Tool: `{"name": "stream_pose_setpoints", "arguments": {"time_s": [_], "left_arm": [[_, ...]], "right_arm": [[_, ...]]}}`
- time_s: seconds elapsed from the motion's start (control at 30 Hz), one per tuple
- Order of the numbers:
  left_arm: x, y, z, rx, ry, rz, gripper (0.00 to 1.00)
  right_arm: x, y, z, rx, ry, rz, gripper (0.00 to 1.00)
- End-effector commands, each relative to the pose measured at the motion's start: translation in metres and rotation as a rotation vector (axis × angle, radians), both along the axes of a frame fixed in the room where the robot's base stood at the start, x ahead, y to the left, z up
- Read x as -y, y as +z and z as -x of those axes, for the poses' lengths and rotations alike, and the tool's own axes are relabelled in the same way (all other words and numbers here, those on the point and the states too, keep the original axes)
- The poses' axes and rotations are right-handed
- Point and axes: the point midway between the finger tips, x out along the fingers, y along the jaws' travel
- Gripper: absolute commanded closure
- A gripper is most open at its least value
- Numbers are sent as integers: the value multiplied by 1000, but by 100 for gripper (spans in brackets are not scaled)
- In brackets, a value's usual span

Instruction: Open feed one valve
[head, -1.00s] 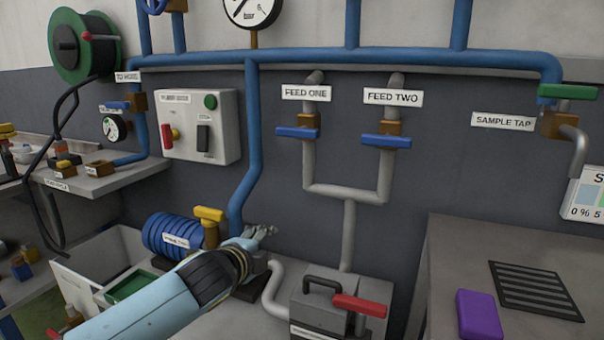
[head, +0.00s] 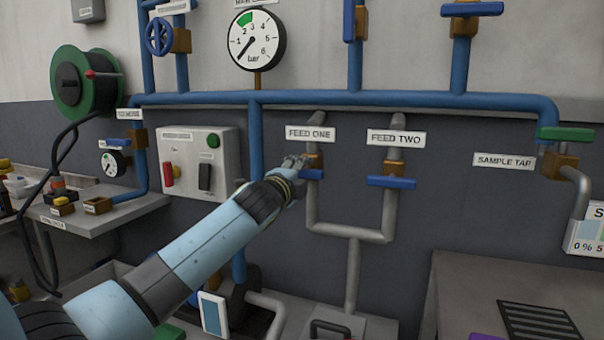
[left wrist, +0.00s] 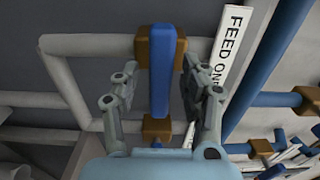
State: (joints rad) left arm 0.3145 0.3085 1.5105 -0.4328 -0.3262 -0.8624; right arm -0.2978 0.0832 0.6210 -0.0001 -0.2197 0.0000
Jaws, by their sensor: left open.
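The feed one valve has a blue lever handle (head: 315,174) set crosswise on its grey pipe, below the FEED ONE label (head: 310,134). My left gripper (head: 299,163) is at this valve and hides the left part of the handle and some of the brass body. In the left wrist view, the blue handle (left wrist: 161,85) runs between the two open fingers of my left gripper (left wrist: 160,75). A gap shows on each side, so the fingers look apart from it. The label shows at the right there (left wrist: 233,45). My right gripper is not in view.
The feed two valve (head: 391,182) with a similar crosswise blue handle is close on the right. The blue header pipe (head: 350,98) runs above. A grey control box (head: 220,160) is on the left.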

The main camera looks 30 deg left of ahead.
Motion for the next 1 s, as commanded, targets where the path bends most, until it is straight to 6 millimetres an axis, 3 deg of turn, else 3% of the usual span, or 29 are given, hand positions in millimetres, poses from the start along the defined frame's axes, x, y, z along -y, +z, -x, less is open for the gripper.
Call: {"name": "stream_pose_setpoints", "arguments": {"time_s": [0.37, 0.7, 1.0], "left_arm": [[-1, 0, -7, -1, 0, 1, 56], [-2, 0, -7, -1, 0, 1, 100], [-2, -1, -7, 1, 0, 11, 100]], "right_arm": [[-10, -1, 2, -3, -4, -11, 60], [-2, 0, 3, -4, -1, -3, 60], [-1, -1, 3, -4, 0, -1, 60]]}}
